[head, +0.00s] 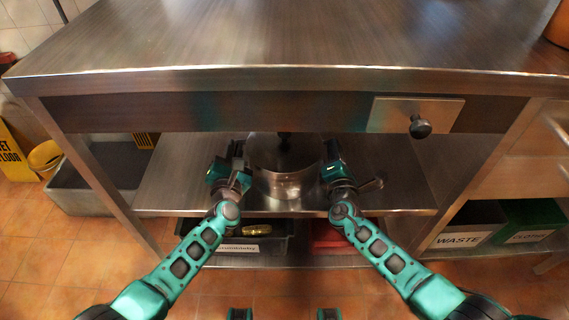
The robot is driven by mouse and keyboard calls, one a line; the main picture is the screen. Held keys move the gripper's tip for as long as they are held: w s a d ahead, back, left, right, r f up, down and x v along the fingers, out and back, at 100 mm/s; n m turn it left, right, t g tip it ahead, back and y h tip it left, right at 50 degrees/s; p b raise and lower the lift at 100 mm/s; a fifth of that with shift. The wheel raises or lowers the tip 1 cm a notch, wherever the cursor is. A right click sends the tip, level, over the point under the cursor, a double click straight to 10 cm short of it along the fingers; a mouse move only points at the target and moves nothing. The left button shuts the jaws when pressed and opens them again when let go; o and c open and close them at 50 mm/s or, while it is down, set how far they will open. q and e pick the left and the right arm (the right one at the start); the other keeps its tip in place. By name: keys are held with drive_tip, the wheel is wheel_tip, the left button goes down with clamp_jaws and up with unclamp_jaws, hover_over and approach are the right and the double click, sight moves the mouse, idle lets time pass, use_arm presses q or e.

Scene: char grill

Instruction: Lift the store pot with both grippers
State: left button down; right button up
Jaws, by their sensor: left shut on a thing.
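The store pot (285,172) is a metal pot with a lid and a dark knob on top. It stands on the metal shelf under the counter, partly in the counter's shadow. My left gripper (240,168) is at the pot's left side and is shut on it; the grip point itself is hard to see. My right gripper (330,168) is at the pot's right side, close to its wall. Its fingers are dark and small, so I cannot tell whether they are open or shut.
The steel counter (290,50) overhangs the shelf (400,178), with a drawer and round knob (420,127) at right. Labelled bins (465,237) stand low at right. A grey tub (95,190) is at left. Dark and red trays lie below the shelf.

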clamp_jaws()
idle(0.8)
drive_tip(key=shift+r, duration=0.15)
use_arm(q)
drive_tip(key=shift+r, duration=0.15)
use_arm(e)
drive_tip(key=shift+r, duration=0.1)
